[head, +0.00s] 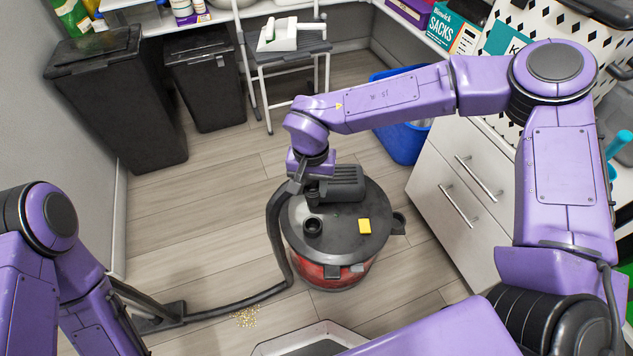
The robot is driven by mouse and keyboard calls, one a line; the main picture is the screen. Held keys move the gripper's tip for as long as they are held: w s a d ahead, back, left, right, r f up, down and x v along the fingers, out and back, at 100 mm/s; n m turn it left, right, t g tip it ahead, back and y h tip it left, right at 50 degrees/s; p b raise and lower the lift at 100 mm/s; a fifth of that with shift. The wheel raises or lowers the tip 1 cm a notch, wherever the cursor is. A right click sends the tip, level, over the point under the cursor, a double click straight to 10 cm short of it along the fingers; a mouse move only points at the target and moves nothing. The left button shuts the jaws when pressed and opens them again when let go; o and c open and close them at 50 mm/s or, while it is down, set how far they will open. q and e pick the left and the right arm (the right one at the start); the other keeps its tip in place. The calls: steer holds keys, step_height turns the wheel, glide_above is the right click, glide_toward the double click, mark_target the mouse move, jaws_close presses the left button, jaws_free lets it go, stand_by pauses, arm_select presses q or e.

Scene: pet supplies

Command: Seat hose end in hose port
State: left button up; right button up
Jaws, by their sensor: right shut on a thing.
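A shop vacuum with a red drum and a dark grey lid (345,248) stands on the floor in the middle. Its round black hose port (312,226) faces up, open, near the lid's front left. My right gripper (296,186) is above the lid's back left edge and is shut on the upper end of the black hose (274,232). The hose end is apart from the port, behind it and slightly left; its tip is partly hidden by the gripper. The hose hangs down along the drum's left side to the floor. My left arm shows at lower left, but its gripper is out of view.
The hose runs along the floor to a dark floor nozzle (158,318). Spilled kibble (245,316) lies beside it. Bins (118,105), a step stool (285,50) and a white drawer cabinet (455,190) surround clear floor.

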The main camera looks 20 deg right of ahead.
mark_target(312, 201)
steer(key=shift+s+a+f+m, duration=0.2)
steer(key=shift+s+f+m, duration=0.2)
steer(key=shift+s, duration=0.1)
arm_select(q)
steer(key=shift+r, duration=0.35)
arm_select(e)
steer(key=shift+s+a+f, duration=0.1)
steer(key=shift+f, duration=0.2)
steer(key=shift+r, duration=0.15)
steer(key=shift+r+p, duration=0.1)
steer(key=shift+p, duration=1)
step_height(312, 201, down, 5)
steer(key=shift+r+b, duration=0.1)
steer(key=shift+b, duration=0.85)
steer(key=shift+f, duration=0.7)
arm_select(q)
steer(key=shift+f+b, duration=0.55)
steer(key=shift+b, duration=0.15)
arm_select(e)
steer(key=shift+f, duration=2.1)
